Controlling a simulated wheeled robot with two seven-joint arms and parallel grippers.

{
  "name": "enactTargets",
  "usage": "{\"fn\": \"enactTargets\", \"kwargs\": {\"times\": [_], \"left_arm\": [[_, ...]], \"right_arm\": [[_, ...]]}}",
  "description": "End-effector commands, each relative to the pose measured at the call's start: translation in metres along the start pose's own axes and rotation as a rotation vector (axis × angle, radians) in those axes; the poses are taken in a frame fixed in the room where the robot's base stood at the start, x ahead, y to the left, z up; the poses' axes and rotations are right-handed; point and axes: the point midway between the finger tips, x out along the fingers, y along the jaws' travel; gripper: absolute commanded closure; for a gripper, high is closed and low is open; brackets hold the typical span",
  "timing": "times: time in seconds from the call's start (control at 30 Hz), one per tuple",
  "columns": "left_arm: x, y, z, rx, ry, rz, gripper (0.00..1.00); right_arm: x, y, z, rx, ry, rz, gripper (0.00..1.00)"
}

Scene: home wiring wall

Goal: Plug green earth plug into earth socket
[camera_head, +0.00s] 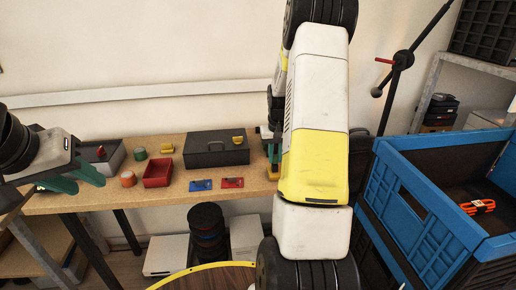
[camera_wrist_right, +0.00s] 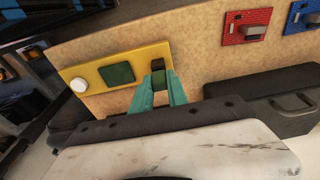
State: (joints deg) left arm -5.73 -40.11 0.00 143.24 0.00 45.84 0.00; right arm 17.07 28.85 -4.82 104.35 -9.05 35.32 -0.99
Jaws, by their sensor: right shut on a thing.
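My right gripper (camera_wrist_right: 160,92) is shut on a small green plug (camera_wrist_right: 159,77) with a dark end, at the right end of a yellow plate (camera_wrist_right: 135,57). The plate also bears a green square block (camera_wrist_right: 117,73) and a white round knob (camera_wrist_right: 78,86). Whether the plug is seated or only near the plate cannot be told. In the head view my right gripper (camera_head: 272,160) is at the table's right end, mostly hidden by my right arm. My left gripper (camera_head: 88,184) is open and empty at the table's left front.
A red plate (camera_head: 232,183) and a blue plate (camera_head: 201,185) lie on the wooden table (camera_head: 120,203). A blue crate (camera_head: 420,225) stands right.

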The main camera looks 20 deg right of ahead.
Motion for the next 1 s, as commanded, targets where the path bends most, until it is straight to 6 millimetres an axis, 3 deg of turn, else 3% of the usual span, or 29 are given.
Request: {"fn": "enactTargets", "kwargs": {"times": [0.03, 0.07, 0.2, 0.57, 1.0], "left_arm": [[0.0, 0.0, 0.0, 0.0, 0.0, 0.0, 0.64], [0.0, 0.0, 0.0, 0.0, 0.0, 0.0, 0.64], [0.0, 0.0, 0.0, 0.0, 0.0, 0.0, 0.64], [0.0, 0.0, 0.0, 0.0, 0.0, 0.0, 0.64], [0.0, 0.0, 0.0, 0.0, 0.0, 0.0, 0.64]], "right_arm": [[0.001, 0.0, 0.001, 0.0, -0.001, 0.0, 1.0], [0.002, 0.0, 0.0, 0.0, 0.0, 0.0, 0.79], [0.001, 0.0, 0.0, 0.0, 0.0, 0.0, 0.55], [-0.004, 0.0, 0.0, 0.0, 0.002, 0.0, 0.55], [-0.07, 0.0, -0.001, 0.0, 0.002, 0.0, 0.55]]}}
